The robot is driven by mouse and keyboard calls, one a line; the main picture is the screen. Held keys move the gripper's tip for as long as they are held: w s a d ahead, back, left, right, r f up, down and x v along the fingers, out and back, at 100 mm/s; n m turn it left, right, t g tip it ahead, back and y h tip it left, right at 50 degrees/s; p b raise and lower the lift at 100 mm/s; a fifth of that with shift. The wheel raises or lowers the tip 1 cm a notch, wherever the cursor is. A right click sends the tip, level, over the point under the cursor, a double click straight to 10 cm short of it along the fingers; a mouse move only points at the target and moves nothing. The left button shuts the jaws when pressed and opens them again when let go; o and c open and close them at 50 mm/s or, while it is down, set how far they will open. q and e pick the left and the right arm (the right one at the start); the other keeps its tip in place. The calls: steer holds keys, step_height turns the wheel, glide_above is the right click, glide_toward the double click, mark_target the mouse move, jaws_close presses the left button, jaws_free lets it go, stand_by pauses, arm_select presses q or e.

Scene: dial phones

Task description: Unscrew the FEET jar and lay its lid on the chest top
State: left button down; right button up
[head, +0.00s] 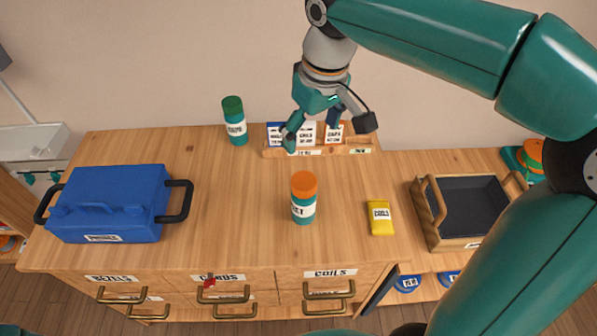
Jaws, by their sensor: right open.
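A teal jar with an orange lid (303,197) stands upright on the wooden chest top (240,200), right of its middle. Its white label is partly turned away; the letters that show look like the end of FEET. The lid is on the jar. A second teal jar with a dark green lid (235,121) stands further back to the left; its label is too small to read. My right gripper (329,130) is open and empty, in front of the card rack in the picture and apart from the orange-lidded jar. My left gripper is not in view.
A blue case (108,204) with black handles stands on the left. A rack of cards (307,151) is at the back and a yellow packet (380,217) lies right. A dark open tray (470,244) stands further right. Bare wood surrounds the orange-lidded jar.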

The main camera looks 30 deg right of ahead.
glide_above(304, 180)
steer(key=s, duration=0.2)
step_height(304, 180, down, 10)
steer(key=shift+w+d+f, duration=0.1)
steer(key=shift+w+f, duration=0.05)
steer(key=shift+f, duration=0.1)
steer(key=shift+w+f, duration=0.25)
steer(key=shift+f, duration=0.6)
steer(key=shift+w+f, duration=0.3)
steer(key=shift+f, duration=0.6)
steer(key=shift+w+f, duration=0.25)
steer(key=shift+f, duration=0.6)
steer(key=c, duration=0.8)
